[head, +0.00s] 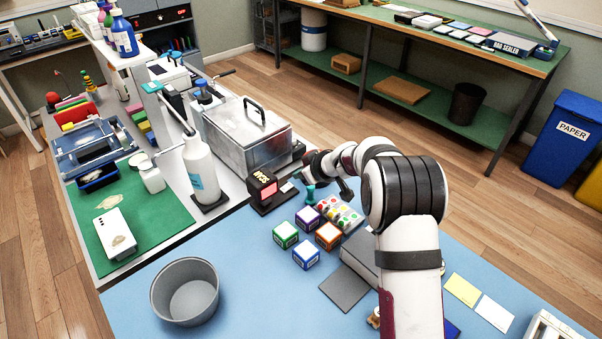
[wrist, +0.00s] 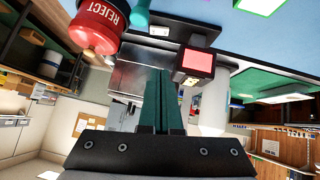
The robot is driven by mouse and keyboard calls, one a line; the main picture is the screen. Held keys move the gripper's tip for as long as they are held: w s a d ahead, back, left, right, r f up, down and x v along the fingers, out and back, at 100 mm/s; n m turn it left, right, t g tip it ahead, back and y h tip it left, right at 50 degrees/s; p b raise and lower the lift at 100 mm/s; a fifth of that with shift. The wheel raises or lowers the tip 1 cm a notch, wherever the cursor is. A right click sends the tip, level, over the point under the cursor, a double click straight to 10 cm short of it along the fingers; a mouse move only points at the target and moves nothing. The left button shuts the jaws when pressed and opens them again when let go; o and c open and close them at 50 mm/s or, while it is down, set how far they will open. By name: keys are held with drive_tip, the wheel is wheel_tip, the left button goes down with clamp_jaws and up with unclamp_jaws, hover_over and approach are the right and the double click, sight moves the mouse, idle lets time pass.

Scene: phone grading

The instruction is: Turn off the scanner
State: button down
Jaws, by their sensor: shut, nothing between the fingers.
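The fingertips appear apart from the box; the exact gap cannot be told. In the head view the fingers are small and hard to make out. No switch can be identified clearly.
Several labelled cubes (head: 286,235) sit in front of the box. A metal tank (head: 240,140) stands behind it. A grey bin (head: 186,291) is at front left.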

drive_tip(key=shift+w+d+r, duration=0.3)
drive_tip(key=shift+w+d, duration=0.1)
drive_tip(key=shift+d, duration=0.15)
hover_over(288, 184)
drive_tip(key=s+d, duration=0.1)
drive_tip(key=s, duration=0.2)
drive_tip(key=f, duration=0.7)
drive_tip(key=shift+d, duration=0.2)
drive_tip(key=f, duration=0.2)
drive_tip(key=shift+w+f, duration=0.25)
drive_tip(key=shift+f, duration=0.05)
drive_tip(key=shift+w+d+f, duration=0.1)
drive_tip(key=shift+d+f, duration=0.05)
drive_tip(key=shift+f, duration=0.55)
